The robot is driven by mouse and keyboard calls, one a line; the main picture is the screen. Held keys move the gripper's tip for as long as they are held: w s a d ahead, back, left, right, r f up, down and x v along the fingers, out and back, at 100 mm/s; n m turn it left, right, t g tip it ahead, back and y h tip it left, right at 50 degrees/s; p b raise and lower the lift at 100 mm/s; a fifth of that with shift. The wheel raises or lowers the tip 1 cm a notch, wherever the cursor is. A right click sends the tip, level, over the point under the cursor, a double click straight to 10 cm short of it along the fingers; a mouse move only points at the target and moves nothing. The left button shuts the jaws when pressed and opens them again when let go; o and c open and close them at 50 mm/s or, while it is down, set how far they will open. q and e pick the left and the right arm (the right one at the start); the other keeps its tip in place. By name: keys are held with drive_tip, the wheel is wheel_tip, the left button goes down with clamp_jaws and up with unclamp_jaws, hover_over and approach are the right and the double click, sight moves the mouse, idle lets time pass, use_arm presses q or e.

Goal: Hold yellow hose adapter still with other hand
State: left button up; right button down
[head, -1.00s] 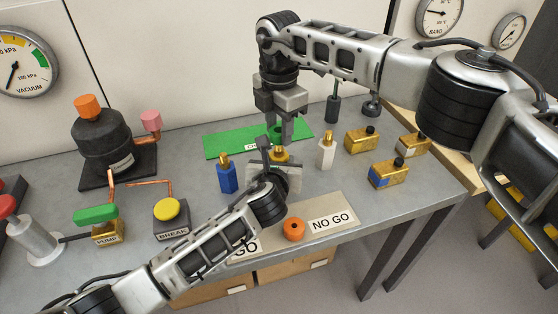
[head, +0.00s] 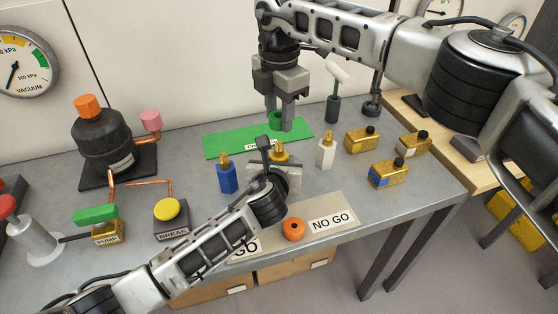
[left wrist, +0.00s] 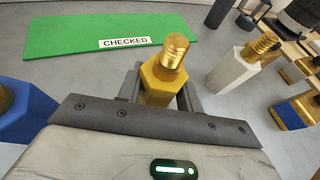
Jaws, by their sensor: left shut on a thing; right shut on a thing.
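The yellow hose adapter (head: 280,155) stands upright near the middle of the bench, its brass threaded end up and bare. My left gripper (head: 276,166) is shut on its yellow hex body. In the left wrist view the adapter (left wrist: 165,80) sits between the two fingers (left wrist: 162,95). My right gripper (head: 280,120) is shut on a small green ring (head: 276,118), above and behind the adapter and apart from it. The adapter's lower part is hidden by my left gripper.
A blue adapter (head: 227,177) and a white adapter (head: 326,152) stand on either side. The green CHECKED mat (head: 225,146) lies behind. An orange ring (head: 293,229) sits on the GO/NO GO card (head: 345,203). Several brass blocks (head: 388,175) stand to the right.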

use_arm(q)
drive_tip(key=shift+s+a+f, duration=0.1)
drive_tip(key=shift+a+f, duration=0.05)
drive_tip(key=shift+f, duration=0.25)
use_arm(e)
drive_tip(key=s+r, duration=0.4)
drive_tip(key=s, duration=0.4)
drive_tip(key=shift+d, duration=0.45)
use_arm(q)
drive_tip(key=o, duration=1.1)
drive_tip(key=shift+o, duration=0.2)
drive_tip(key=shift+r, duration=0.15)
use_arm(e)
drive_tip(key=shift+w, duration=0.1)
use_arm(q)
drive_tip(key=shift+r, duration=0.1)
drive_tip(key=v, duration=1.1)
drive_tip(key=shift+s+r, duration=0.1)
drive_tip(key=shift+s, duration=0.3)
